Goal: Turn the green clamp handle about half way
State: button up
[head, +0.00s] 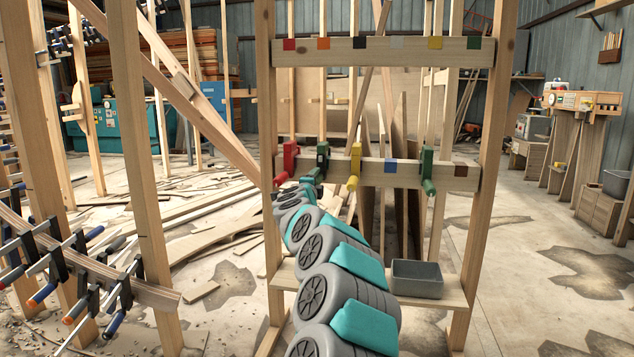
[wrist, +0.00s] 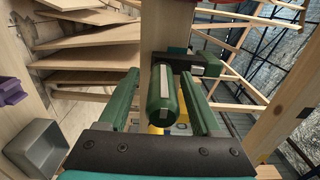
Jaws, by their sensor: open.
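The green clamp (head: 322,155) sits on the rack's lower rail, between a red clamp (head: 288,158) and a yellow clamp (head: 354,165). My gripper (head: 311,180) is up at this green clamp in the head view, where my arm partly hides its lower part. In the wrist view my open gripper (wrist: 160,76) has one finger on each side of the green handle (wrist: 162,95). The handle is a round cylinder with a pale stripe along it. Gaps show between the handle and both fingers. A second green clamp (head: 428,172) is farther right on the rail.
The lower rail (head: 408,173) has coloured squares, and an upper rail (head: 385,50) runs above it. A grey bin (head: 417,278) stands on the low shelf, also in the wrist view (wrist: 38,148). Several bar clamps hang on curved wood (head: 150,290) at left. Open floor lies at right.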

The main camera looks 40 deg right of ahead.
jog(key=shift+v, duration=3)
jog(key=shift+r, duration=0.1)
jog(key=b+v, duration=0.1)
jog(key=v, duration=0.8)
jog(key=shift+s+a, duration=0.25)
jog(key=shift+a, duration=0.05)
